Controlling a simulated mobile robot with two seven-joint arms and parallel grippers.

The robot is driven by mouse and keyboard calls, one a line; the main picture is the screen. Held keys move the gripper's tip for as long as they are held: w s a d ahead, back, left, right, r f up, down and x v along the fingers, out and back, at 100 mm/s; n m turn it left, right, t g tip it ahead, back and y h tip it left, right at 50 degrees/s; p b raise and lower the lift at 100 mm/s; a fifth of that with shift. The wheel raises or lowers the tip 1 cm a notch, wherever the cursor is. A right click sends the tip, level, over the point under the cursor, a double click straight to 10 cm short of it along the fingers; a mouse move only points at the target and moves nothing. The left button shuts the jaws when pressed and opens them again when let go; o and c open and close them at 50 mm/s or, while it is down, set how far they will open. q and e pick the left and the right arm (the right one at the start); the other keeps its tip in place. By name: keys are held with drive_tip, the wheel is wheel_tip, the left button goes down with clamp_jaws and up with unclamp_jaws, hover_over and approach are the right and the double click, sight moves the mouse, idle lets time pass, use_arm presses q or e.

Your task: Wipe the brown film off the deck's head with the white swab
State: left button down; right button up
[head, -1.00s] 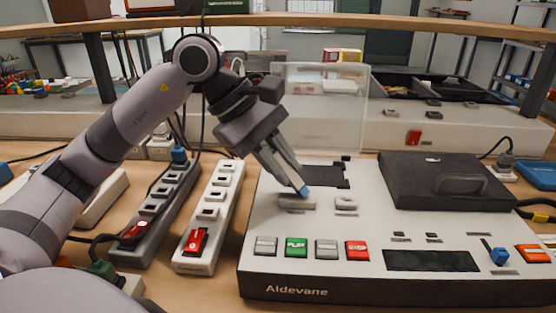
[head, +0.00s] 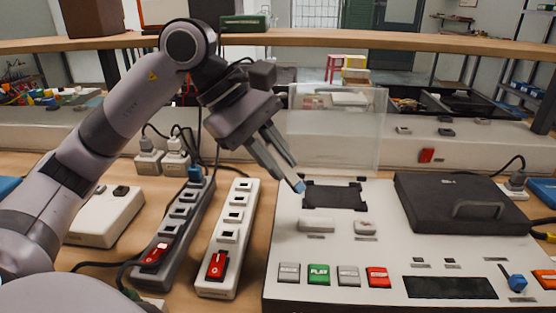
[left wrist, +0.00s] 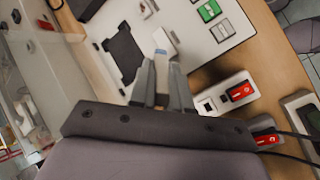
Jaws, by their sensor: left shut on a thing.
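The white deck (head: 290,262) lies on the table with a black recess (head: 335,195) in its top. Two small grey blocks, one (head: 316,225) wider than the other (head: 365,227), sit in front of the recess. I cannot make out brown film on either. My left gripper (head: 293,183) is shut just left of the recess, above the deck. Blue shows at its fingertips. In the left wrist view its fingers (left wrist: 162,82) hold the white swab (left wrist: 160,38), which has a blue band (left wrist: 161,51). Whether the swab touches the deck is unclear. My right gripper is out of view.
A clear upright panel (head: 340,130) stands behind the recess. A black lidded unit with a handle (head: 460,205) covers the deck's right side. Two power strips, one white (head: 228,240) and one grey (head: 178,230), lie to the left. Buttons line the deck's front.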

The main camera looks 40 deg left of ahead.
use_arm(q)
drive_tip(key=shift+r+p, duration=0.7)
drive_tip(key=shift+r, duration=0.6)
drive_tip(key=shift+s+f, duration=0.1)
drive_tip(key=shift+s, duration=0.05)
